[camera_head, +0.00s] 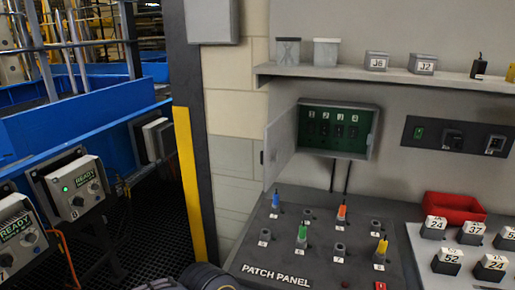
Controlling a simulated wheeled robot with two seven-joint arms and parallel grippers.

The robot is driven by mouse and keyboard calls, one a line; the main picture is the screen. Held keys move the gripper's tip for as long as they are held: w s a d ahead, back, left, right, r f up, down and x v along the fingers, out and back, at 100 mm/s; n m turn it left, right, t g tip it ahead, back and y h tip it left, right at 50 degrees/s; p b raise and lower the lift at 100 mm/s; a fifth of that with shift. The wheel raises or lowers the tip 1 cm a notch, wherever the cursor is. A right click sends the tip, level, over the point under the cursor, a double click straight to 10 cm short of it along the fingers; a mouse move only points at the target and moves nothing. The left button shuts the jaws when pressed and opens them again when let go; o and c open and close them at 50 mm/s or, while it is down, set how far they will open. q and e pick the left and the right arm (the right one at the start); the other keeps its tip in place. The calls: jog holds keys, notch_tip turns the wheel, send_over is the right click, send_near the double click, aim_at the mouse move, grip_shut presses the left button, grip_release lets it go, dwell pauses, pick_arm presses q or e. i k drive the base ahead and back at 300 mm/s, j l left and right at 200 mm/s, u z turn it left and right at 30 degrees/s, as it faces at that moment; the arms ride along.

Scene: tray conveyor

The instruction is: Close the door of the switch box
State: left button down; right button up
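The switch box (336,153) is a grey wall box with a green inside panel and a row of several small numbered switches. It is mounted on the wall right of the centre of the head view. Its grey door (280,144) stands open, hinged on the left edge of the box and swung out to the left. A small dark handle shows on the door's outer edge. A dark rounded part at the bottom edge seems to be of my own arm. Neither gripper's fingers are in view.
Below the box, the patch panel (275,268) carries blue, green, orange and yellow plugs standing up. A red bin (455,207) and numbered blocks (447,260) are to the right. A shelf (390,78) with small containers is above. A black-yellow post (190,185) stands at the left.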

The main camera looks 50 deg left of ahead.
aim_at(279, 134)
jog(key=k+j, duration=0.15)
jog(key=j, duration=0.15)
jog(key=k+j, duration=0.1)
jog(key=j, duration=0.25)
jog(key=k+j, duration=0.15)
jog(key=j, duration=0.15)
jog(key=k+j, duration=0.1)
jog(key=j, duration=0.25)
jog(key=i+j, duration=0.1)
jog(key=j, duration=0.25)
jog(key=i+j, duration=0.1)
jog(key=j, duration=0.3)
jog(key=i+j, duration=0.1)
jog(key=j, duration=0.25)
jog(key=i+j, duration=0.1)
jog(key=j, duration=0.25)
jog(key=l+z, duration=0.15)
jog(key=l, duration=0.1)
